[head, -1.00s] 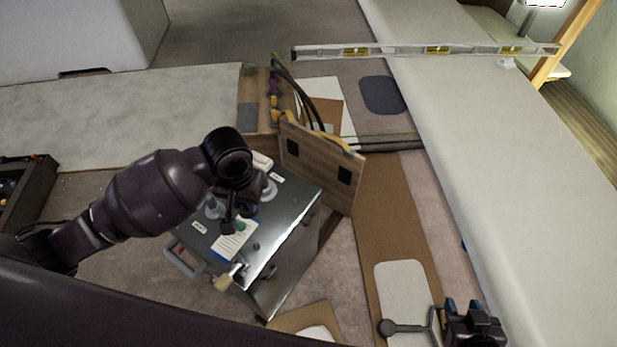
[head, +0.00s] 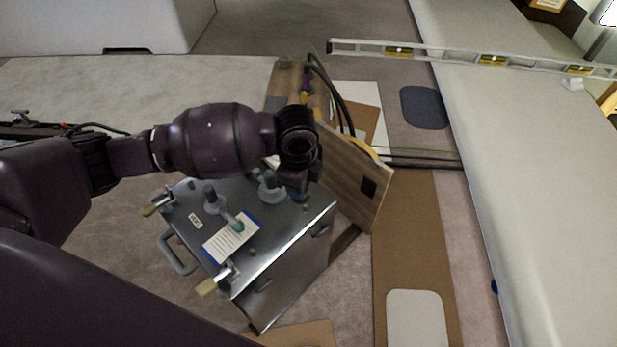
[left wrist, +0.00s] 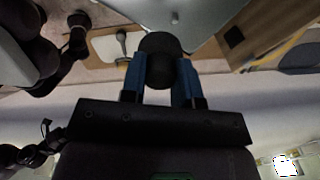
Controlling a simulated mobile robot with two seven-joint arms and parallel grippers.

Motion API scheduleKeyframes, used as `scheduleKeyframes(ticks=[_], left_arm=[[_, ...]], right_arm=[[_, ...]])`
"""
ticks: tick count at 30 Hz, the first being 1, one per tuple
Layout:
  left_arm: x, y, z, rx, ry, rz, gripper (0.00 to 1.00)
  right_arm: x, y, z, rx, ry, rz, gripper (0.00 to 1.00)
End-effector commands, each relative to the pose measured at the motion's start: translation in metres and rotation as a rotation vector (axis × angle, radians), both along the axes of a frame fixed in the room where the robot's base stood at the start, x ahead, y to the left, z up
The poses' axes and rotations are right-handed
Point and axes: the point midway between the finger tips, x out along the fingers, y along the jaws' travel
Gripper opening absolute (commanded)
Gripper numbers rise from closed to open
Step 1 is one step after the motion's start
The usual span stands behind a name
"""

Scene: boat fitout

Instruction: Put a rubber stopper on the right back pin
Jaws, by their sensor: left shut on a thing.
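In the left wrist view the blue fingers (left wrist: 160,82) are shut on a round black rubber stopper (left wrist: 159,58). A short grey pin (left wrist: 174,17) stands on the shiny box lid just beyond the stopper, with a visible gap in that picture. A small pin (head: 253,250) shows near the box's right front. In the head view the stopper is hidden by my gripper. My right gripper is out of the head view; a dark arm shows at left in the wrist view.
The lid carries grey mounts (head: 213,200), a blue-edged card (head: 230,238) and clamps with tan handles (head: 213,284). An upright wooden board (head: 352,180) stands close behind the gripper. A spirit level (head: 455,55) lies on the pale bench at right.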

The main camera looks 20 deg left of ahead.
Motion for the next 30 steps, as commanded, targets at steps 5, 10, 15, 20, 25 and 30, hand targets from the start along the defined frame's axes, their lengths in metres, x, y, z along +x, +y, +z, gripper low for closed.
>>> scheduleKeyframes(ticks=[5, 10, 15, 20, 25, 30], left_arm=[[0.016, -0.002, -0.015, 0.004, 0.01, -0.225, 0.06], [0.024, -0.003, -0.017, 0.004, 0.009, -0.337, 0.06], [0.026, -0.003, -0.019, 0.004, 0.008, -0.364, 0.06], [0.025, -0.003, -0.028, 0.003, 0.011, -0.363, 0.06], [0.024, -0.004, -0.044, 0.002, 0.015, -0.364, 0.06], [0.024, -0.004, -0.062, 0.002, 0.018, -0.362, 0.06]], right_arm=[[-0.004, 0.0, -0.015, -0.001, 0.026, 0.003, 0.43], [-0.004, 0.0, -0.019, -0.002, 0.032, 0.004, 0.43], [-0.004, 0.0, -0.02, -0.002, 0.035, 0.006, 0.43], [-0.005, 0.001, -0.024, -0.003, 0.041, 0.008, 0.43], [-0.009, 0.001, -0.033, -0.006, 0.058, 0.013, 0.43], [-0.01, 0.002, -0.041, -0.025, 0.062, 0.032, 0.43]])
